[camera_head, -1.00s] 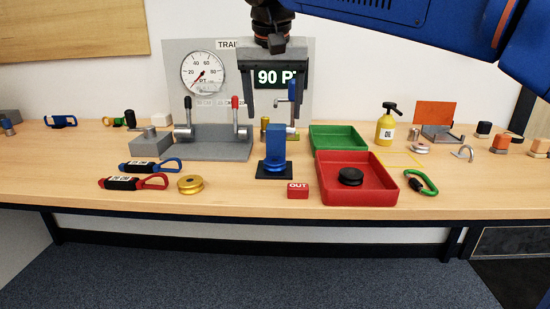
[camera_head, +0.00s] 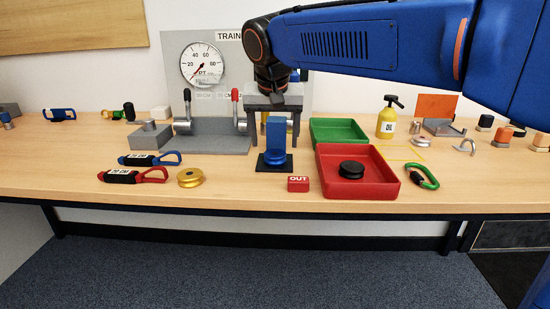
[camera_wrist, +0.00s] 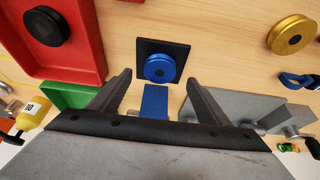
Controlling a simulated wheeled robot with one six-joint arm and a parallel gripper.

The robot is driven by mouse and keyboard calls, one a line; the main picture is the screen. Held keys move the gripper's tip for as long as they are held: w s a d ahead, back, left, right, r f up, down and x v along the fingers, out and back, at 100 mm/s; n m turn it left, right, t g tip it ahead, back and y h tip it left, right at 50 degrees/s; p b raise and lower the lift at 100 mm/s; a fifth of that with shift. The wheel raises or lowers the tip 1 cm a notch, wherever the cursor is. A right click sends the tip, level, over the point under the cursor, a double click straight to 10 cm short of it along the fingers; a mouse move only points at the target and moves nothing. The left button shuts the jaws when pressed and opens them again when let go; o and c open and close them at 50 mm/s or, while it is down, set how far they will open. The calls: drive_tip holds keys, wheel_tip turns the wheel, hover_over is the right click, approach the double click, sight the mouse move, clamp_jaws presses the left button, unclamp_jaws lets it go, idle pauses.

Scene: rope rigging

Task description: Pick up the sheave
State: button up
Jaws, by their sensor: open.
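A blue sheave (camera_head: 275,158) rests on a black square base (camera_head: 262,170), with an upright blue block (camera_head: 275,132) at its back. In the wrist view the blue sheave (camera_wrist: 160,68) lies just beyond my fingertips, and the blue block (camera_wrist: 154,100) shows between the fingers. My gripper (camera_head: 272,138) is open and empty, pointing down around the block's upper part; I cannot tell whether it touches. A gold sheave (camera_head: 190,177) lies on the table to the left. A black sheave-like disc (camera_head: 351,169) sits in the red tray (camera_head: 388,187).
A red "OUT" block (camera_head: 298,184) lies right of the base. A green tray (camera_head: 338,122) stands behind the red tray. A grey lever fixture (camera_head: 215,140) stands behind on the left.

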sight(275, 153)
drive_tip(key=shift+x, duration=2.6)
drive_tip(key=shift+w, duration=0.1)
drive_tip(key=c, duration=1.3)
drive_tip(key=shift+r, duration=0.1)
